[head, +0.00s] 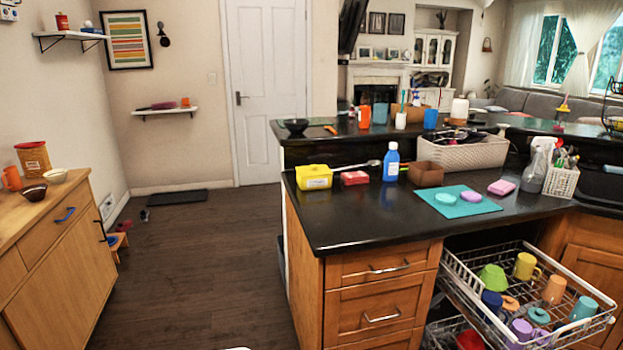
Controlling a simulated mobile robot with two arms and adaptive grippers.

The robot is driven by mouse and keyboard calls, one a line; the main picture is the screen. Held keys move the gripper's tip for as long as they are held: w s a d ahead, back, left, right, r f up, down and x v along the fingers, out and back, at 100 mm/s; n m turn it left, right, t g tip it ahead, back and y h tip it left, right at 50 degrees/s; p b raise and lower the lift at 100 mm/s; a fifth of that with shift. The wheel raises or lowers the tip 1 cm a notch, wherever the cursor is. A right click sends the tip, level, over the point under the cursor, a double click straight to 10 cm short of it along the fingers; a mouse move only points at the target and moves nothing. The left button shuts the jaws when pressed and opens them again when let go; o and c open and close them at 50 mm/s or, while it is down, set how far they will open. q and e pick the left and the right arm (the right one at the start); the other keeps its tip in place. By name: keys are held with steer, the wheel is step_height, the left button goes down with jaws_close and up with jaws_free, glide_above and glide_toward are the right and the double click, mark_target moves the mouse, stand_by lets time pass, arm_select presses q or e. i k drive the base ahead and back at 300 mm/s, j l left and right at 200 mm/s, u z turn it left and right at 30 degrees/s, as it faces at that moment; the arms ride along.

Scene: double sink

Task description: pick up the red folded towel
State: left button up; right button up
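A small red folded item, which looks like the red folded towel (354,178), lies flat on the black counter (345,222). It sits between a yellow tub (314,177) on its left and a blue bottle (391,162) on its right. A long-handled utensil lies just behind it, and I cannot tell whether the two touch. Neither of my grippers is in view.
A brown box (425,174), a teal mat (458,203) with sponge-like items and a spray bottle (537,165) stand farther right. A pulled-out dish rack (473,293) with cups juts out in front. The counter's front left is bare; the floor left of it is open.

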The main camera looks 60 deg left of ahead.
mark_target(348, 178)
steer(key=u, duration=1.8)
steer(key=i+j, duration=0.2)
steer(key=i+j+z, duration=0.15)
steer(key=j, duration=0.3)
steer(key=i+j, duration=0.2)
steer(key=j, duration=0.15)
steer(key=i+j+z, duration=0.15)
steer(key=i+j, duration=0.2)
steer(key=j, duration=0.35)
steer(key=i+j+z, duration=0.15)
steer(key=j, duration=0.2)
steer(key=i+j, duration=0.15)
steer(key=j, duration=0.2)
steer(key=z, duration=0.05)
